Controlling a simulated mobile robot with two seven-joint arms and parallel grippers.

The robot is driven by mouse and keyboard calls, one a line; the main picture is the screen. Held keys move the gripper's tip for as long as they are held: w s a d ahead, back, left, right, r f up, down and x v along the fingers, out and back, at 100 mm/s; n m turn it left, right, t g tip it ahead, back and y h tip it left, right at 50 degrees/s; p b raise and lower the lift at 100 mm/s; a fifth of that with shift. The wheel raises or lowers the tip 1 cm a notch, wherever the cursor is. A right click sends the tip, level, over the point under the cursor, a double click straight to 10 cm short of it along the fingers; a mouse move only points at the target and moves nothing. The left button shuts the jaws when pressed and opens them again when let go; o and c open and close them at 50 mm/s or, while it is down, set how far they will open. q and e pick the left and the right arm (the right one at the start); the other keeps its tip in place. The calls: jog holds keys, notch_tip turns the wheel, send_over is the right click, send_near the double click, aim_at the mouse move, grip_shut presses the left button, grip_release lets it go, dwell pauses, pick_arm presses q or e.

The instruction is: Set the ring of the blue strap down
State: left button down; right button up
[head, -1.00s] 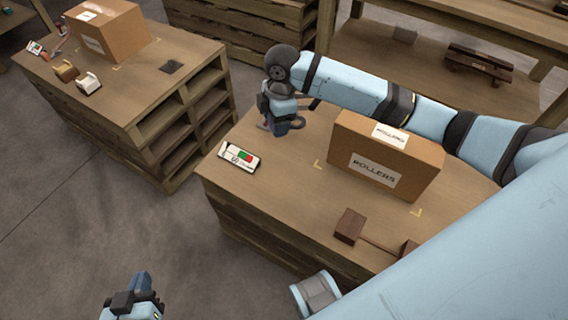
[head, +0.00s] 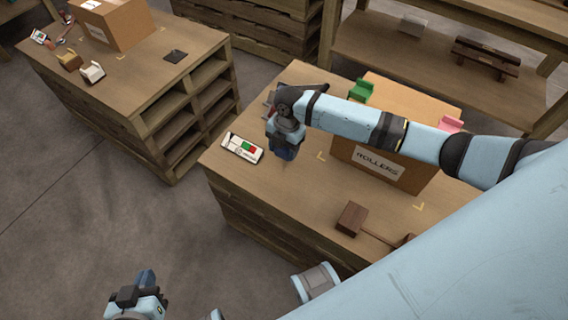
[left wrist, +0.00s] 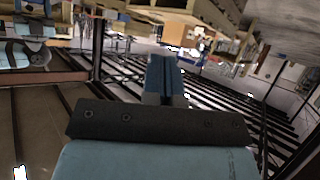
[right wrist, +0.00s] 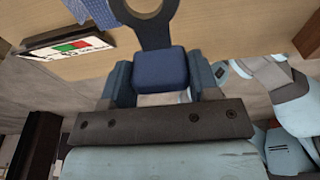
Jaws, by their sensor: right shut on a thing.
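My right gripper (head: 287,151) is over the near table, between the white card and the rollers box. In the right wrist view, my right gripper (right wrist: 160,85) is shut on the blue block of the ring. The dark flat ring (right wrist: 152,22) sticks out beyond this block, over the wooden tabletop; I cannot tell whether it touches it. A piece of woven blue strap (right wrist: 92,10) shows at the upper left of that view. In the head view the ring is hidden by the gripper. My left gripper (head: 147,280) is low, off the table; its fingers (left wrist: 164,75) look shut and empty.
A cardboard rollers box (head: 375,165) stands right of my right gripper, with a green piece (head: 361,90) and a pink piece (head: 450,124) at its top. A white card (head: 242,148) lies left. A brown wooden piece (head: 352,217) lies near the front edge. Another table (head: 120,75) stands left.

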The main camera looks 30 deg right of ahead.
aim_at(283, 170)
notch_tip(283, 170, down, 3)
jog(key=shift+r, duration=0.1)
notch_tip(283, 170, down, 4)
jog(key=shift+r+b, duration=0.25)
jog(key=shift+b, duration=0.4)
jog(key=shift+f, duration=0.35)
pick_arm(q)
jog(key=shift+d, duration=0.2)
pick_arm(e)
jog(key=o, duration=1)
jog(key=shift+f, duration=0.1)
